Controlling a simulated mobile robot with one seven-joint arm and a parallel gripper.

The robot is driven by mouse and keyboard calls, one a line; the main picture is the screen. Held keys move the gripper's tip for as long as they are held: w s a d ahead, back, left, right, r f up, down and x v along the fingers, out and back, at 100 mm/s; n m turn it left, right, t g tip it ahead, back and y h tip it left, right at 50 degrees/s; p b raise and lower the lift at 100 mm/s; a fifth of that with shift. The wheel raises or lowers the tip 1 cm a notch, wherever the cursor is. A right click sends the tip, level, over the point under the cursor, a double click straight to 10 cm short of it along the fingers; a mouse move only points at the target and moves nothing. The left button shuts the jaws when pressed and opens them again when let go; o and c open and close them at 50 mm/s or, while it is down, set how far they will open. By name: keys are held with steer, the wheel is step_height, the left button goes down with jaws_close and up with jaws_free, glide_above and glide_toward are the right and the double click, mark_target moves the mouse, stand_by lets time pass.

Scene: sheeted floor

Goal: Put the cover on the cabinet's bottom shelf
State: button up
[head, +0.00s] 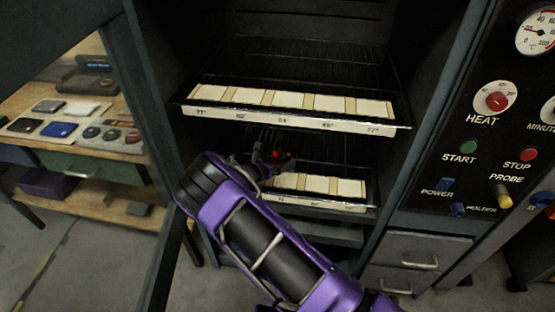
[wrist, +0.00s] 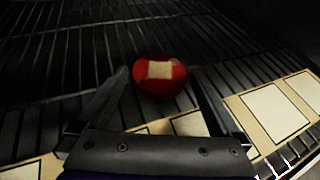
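The cover looks to be the small rounded red piece with a pale square patch (wrist: 158,71). It also shows in the head view (head: 281,155), just above the front edge of the lower shelf. My gripper (wrist: 159,72) reaches into the cabinet over this shelf. Its two fingers stand apart with the red piece between their tips, and they appear to touch its sides. The cabinet's bottom shelf (head: 340,203) is a dark wire rack with pale labels along its front. Whether the piece touches the rack is hard to tell.
An upper wire shelf (head: 290,122) with a labelled front edge hangs close above my gripper. The control panel (head: 465,170) is at the right, with drawers (head: 412,262) beside the opening. A wooden workbench (head: 130,140) with small items stands at the left. The visible rack is otherwise clear.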

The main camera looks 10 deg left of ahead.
steer(key=shift+r, duration=0.1)
steer(key=shift+s+a+r, duration=0.15)
steer(key=shift+s, duration=0.05)
steer(key=p+v, duration=0.1)
steer(key=v, duration=1)
steer(key=shift+s+a+p, duration=0.1)
steer(key=shift+s+p, duration=0.2)
steer(key=shift+p, duration=0.1)
steer(key=shift+r, duration=0.1)
